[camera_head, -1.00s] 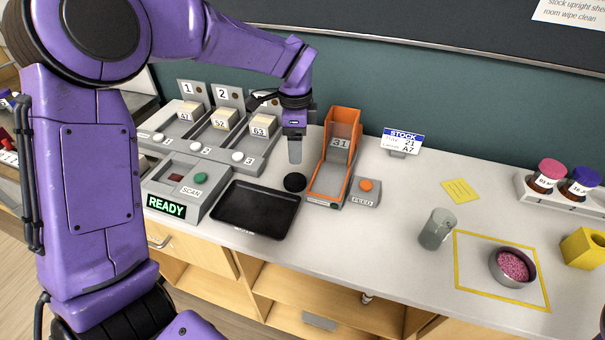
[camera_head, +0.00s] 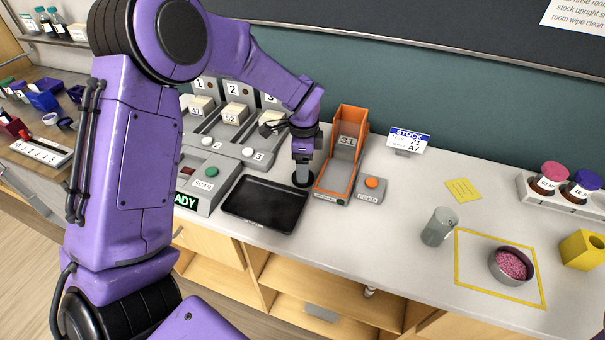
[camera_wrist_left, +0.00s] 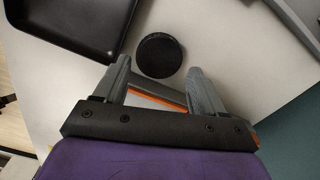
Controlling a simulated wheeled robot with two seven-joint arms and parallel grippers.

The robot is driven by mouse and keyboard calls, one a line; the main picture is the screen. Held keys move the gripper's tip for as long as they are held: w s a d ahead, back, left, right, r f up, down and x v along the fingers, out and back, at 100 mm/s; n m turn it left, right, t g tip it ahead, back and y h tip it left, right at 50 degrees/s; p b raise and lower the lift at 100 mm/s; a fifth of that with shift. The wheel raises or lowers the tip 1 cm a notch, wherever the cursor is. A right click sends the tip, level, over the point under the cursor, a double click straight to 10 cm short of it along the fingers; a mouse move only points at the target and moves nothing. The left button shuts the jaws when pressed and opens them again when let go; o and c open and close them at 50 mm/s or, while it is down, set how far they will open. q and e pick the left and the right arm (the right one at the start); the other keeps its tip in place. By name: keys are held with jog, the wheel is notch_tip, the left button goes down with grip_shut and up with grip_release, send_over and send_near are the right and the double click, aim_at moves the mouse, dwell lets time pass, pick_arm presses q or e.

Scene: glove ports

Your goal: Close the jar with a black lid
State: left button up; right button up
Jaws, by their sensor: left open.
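The black lid (camera_head: 303,181) is a flat dark disc on the white counter, between the black tray and the orange-sided feeder. In the left wrist view the lid (camera_wrist_left: 159,55) lies just beyond and between my fingertips. My left gripper (camera_head: 302,171) points down right over the lid, partly covering it in the head view. It is open and empty in the left wrist view (camera_wrist_left: 160,72). A grey see-through jar (camera_head: 439,226) stands upright on the counter to the right, with no lid visible on it. My right gripper is out of view.
The black tray (camera_head: 264,204) is close on the left of the lid. The orange feeder (camera_head: 343,155) and its button box (camera_head: 371,190) are close on the right. A bowl of pink bits (camera_head: 512,264) stands in a yellow square. The counter between button box and jar is clear.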

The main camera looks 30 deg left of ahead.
pick_arm(q)
notch_tip(320, 180, down, 2)
jog(key=shift+s+f+p, duration=0.15)
jog(key=shift+f+p, duration=0.05)
jog(key=shift+p, duration=0.15)
jog(key=shift+f, duration=0.4)
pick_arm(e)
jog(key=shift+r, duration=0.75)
pick_arm(q)
jog(key=c, duration=0.8)
jog(key=shift+o, duration=0.2)
jog(key=shift+r, duration=0.1)
